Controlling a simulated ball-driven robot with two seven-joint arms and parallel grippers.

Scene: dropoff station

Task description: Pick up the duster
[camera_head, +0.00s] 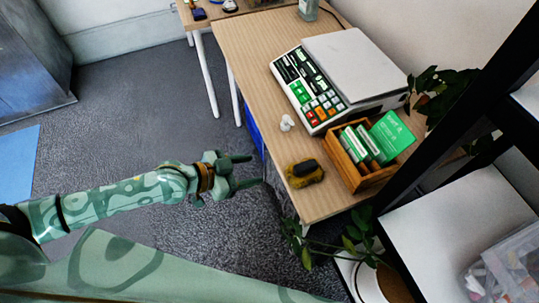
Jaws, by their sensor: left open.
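The duster (304,173) appears to be the small yellow-brown block with a dark top, lying on the wooden table (257,66) near its front left edge. My left gripper (250,170) comes in from the left, beside that table edge and over the floor. It is open and empty, its fingers pointing right toward the duster, with a gap between them and it. My right gripper does not show.
A white scale (345,75) with a keypad stands behind the duster. A wooden box (372,178) with green packs is right of it, and a small white object (287,123) lies behind it. A potted plant (385,285) stands below the table's near end.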

